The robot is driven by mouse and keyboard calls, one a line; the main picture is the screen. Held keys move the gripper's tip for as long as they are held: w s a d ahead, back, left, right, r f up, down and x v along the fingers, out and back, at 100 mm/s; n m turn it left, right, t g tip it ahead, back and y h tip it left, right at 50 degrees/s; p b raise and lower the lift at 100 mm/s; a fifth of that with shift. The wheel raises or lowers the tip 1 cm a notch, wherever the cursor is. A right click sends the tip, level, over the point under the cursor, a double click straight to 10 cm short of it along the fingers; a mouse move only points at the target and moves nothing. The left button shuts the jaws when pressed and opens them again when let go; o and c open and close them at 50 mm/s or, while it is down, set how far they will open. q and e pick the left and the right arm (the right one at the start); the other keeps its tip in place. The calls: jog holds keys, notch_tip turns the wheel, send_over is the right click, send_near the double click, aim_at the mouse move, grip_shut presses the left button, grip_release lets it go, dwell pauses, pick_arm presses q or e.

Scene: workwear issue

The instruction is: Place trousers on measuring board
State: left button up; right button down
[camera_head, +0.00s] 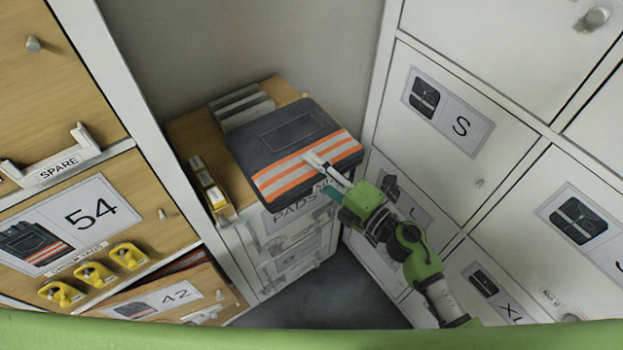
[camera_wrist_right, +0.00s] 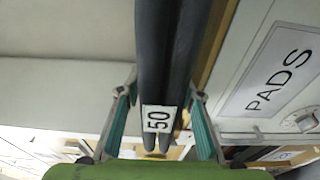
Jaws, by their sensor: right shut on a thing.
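The folded trousers (camera_head: 285,140) are a dark grey bundle with orange and silver stripes, over the top of the low cabinet. In the right wrist view the trousers (camera_wrist_right: 160,50) show edge-on as two dark layers with a white "50" tag (camera_wrist_right: 159,119). My right gripper (camera_head: 328,178) is shut on their near edge, one finger on the striped face. Its teal-padded fingers also show on both sides of them in the wrist view. Whether the trousers touch the cabinet top is unclear. I cannot make out a measuring board; the trousers cover much of that top. My left gripper is out of view.
A PADS drawer (camera_head: 290,212) is below. Shelving with 54 and 42 labels (camera_head: 75,215) stands left; white lockers (camera_head: 470,120) stand close right.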

notch_tip(320, 180, down, 4)
jog(key=shift+w+f+b, duration=0.1)
jog(key=shift+b, duration=0.55)
jog(key=c, duration=1.4)
grip_release()
jog(key=shift+f, duration=0.15)
jog(key=shift+b+v, duration=0.8)
jog(key=shift+v, duration=5.3)
